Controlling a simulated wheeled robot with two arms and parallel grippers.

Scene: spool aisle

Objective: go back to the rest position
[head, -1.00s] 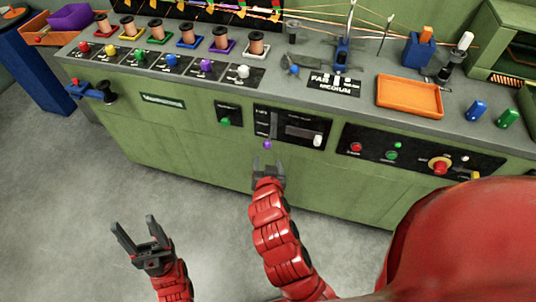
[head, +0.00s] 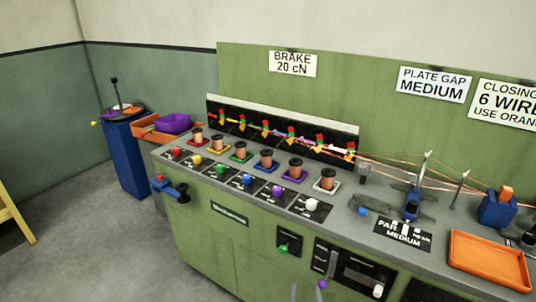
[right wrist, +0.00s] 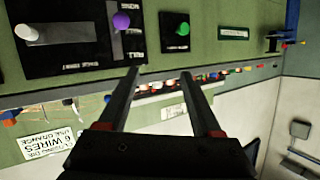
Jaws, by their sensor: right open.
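My right gripper (right wrist: 160,78) shows in the right wrist view with its two dark fingers spread and nothing between them. It is in front of the green bench's control panel, near the purple knob (right wrist: 121,21) and the green button (right wrist: 182,29). In the head view only its fingertips (head: 303,291) seem to show at the bottom edge, left of the purple knob. My left gripper is out of view.
The green bench (head: 199,240) carries a row of copper spools and an orange tray (head: 490,262). A black-and-blue part (head: 171,188) juts from its front left. A blue pedestal (head: 127,155) stands farther left. Grey floor (head: 90,240) is clear at the left.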

